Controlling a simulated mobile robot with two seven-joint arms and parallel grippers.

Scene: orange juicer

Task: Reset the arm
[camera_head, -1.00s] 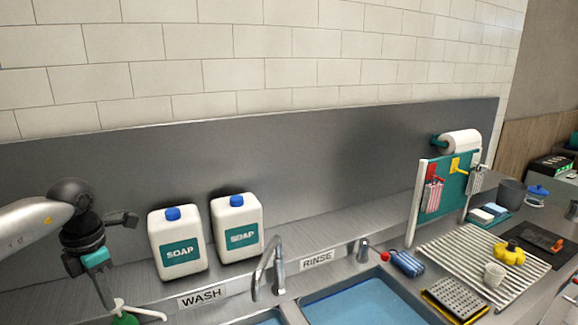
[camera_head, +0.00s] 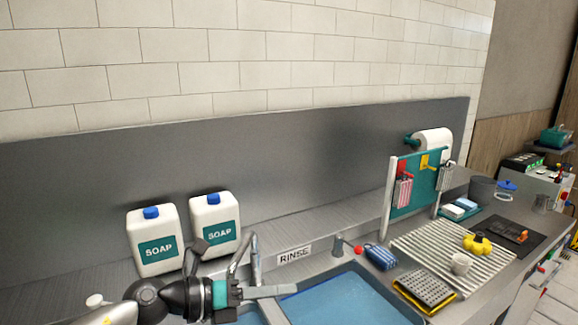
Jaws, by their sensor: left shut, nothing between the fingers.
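My left arm comes in from the lower left of the head view. Its gripper (camera_head: 262,292) is shut and empty, pointing right above the wash sink area. It covers part of the sink edge and hides the WASH label. My right gripper is not in view.
Two white soap jugs (camera_head: 155,241) stand behind my left arm, near the faucet (camera_head: 243,256). The rinse basin (camera_head: 350,300) holds blue water. To the right are a ribbed drainboard (camera_head: 425,250) with a yellow juicer top (camera_head: 477,244), a grater (camera_head: 425,287) and a teal rack (camera_head: 414,185).

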